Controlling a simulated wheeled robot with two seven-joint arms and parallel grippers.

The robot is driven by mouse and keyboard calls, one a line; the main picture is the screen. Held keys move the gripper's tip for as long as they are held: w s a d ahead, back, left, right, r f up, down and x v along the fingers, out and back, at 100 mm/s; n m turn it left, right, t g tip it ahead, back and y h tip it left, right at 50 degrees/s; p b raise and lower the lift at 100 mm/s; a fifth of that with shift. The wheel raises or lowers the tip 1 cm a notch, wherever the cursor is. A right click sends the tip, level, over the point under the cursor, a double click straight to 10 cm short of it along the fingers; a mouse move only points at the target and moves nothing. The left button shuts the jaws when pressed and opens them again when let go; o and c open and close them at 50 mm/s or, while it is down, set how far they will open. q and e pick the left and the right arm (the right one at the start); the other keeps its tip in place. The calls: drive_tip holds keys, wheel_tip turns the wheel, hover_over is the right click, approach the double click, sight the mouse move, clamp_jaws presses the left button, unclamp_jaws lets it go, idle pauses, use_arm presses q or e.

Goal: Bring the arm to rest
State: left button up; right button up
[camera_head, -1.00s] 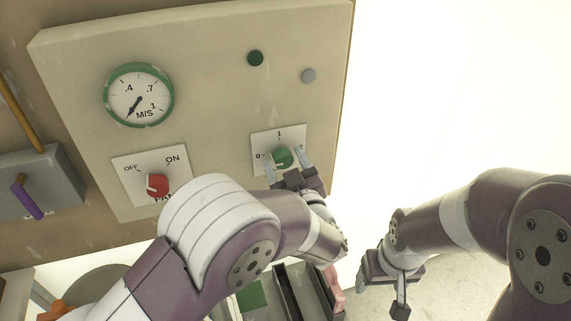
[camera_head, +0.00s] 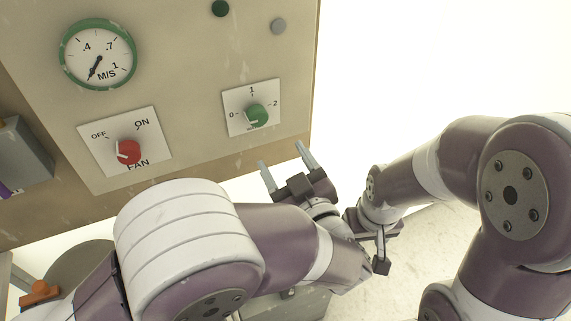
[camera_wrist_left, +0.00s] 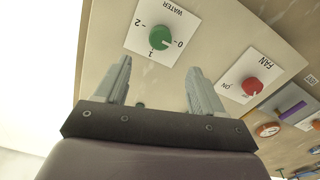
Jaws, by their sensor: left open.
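My left gripper (camera_head: 282,156) is open and empty in the head view, just below the panel's lower edge and apart from the green water knob (camera_head: 257,115). In the left wrist view its two grey fingers (camera_wrist_left: 159,80) stand spread, with the green knob (camera_wrist_left: 159,38) beyond them. The knob's white mark points roughly toward 0. My right gripper (camera_head: 379,244) hangs at the lower right of the head view, close beside the left wrist. Its fingers are partly hidden, and whether they are apart is unclear.
The beige panel (camera_head: 190,80) carries a green-rimmed gauge (camera_head: 98,54), a red fan knob (camera_head: 128,152) with its mark toward OFF, a dark green lamp (camera_head: 220,8) and a grey button (camera_head: 278,26). A grey box (camera_head: 25,150) is at the left.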

idle(0.4)
use_arm(q)
drive_tip(key=w+a+f+m+g+h, duration=0.4)
drive_tip(key=w+h, duration=0.3)
drive_tip(key=w, duration=0.1)
drive_tip(key=s+a+f+m+g, duration=0.1)
drive_tip(key=s+a+f+g, duration=0.2)
drive_tip(key=s+a+g, duration=0.1)
drive_tip(key=s+a+f+m+g+y, duration=0.1)
drive_tip(key=s+a+f+g, duration=0.2)
drive_tip(key=s+a, duration=0.4)
drive_tip(key=s+a+f+m+g, duration=0.1)
drive_tip(key=s+a+f+g, duration=0.2)
drive_tip(key=a, duration=0.4)
drive_tip(key=s+g, duration=0.1)
drive_tip(key=s, duration=0.1)
drive_tip(key=shift+s+a+g, duration=0.25)
drive_tip(key=shift+s+g, duration=0.15)
